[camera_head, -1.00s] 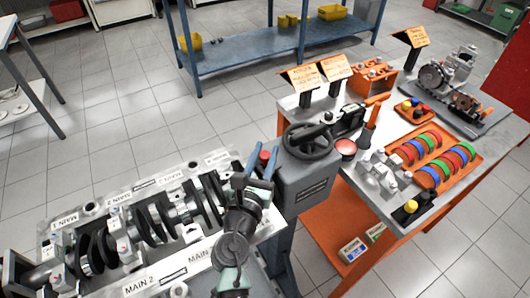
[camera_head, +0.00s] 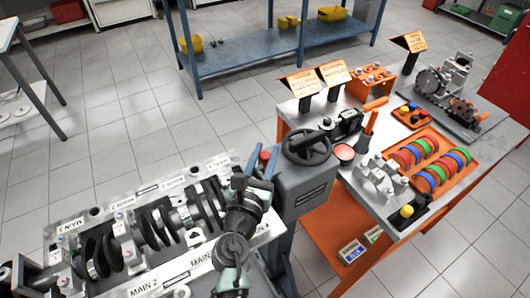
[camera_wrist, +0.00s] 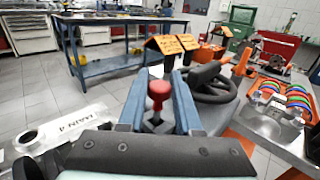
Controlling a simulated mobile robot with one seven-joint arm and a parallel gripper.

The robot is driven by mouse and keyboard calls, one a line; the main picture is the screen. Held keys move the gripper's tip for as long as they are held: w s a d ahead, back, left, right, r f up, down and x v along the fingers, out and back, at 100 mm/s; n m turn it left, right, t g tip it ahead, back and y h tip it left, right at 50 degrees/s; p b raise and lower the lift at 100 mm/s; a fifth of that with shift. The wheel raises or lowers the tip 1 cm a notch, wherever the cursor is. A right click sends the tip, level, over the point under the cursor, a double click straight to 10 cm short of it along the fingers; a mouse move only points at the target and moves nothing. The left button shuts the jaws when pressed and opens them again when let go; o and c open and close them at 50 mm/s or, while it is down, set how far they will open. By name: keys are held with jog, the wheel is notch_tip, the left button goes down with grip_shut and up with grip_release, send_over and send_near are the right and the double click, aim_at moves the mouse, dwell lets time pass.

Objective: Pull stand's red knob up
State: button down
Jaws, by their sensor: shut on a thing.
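The stand (camera_head: 308,190) is a grey box with a dark handwheel (camera_head: 307,145) on its right. Its red knob (camera_head: 264,156) shows at its left side, just beyond my gripper (camera_head: 263,172). My gripper is shut on the red knob. The exact contact of the fingers is hard to see.
An engine block (camera_head: 85,285) with a crankshaft (camera_head: 150,232) lies to the left, close to my arm. To the right, an orange-framed table (camera_head: 345,190) carries colored rings, tools and signs. A blue shelf bench (camera_head: 240,62) stands behind, with open floor before it.

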jog(key=shift+r, duration=0.45)
jog(key=c, duration=0.9)
grip_release()
jog(key=o, duration=0.3)
jog(key=shift+f, duration=0.1)
jog(key=shift+s, duration=0.1)
jog(key=v, duration=1.2)
jog(key=shift+s+a+b, duration=0.15)
jog(key=shift+s+b, duration=0.15)
jog(key=shift+s, duration=0.05)
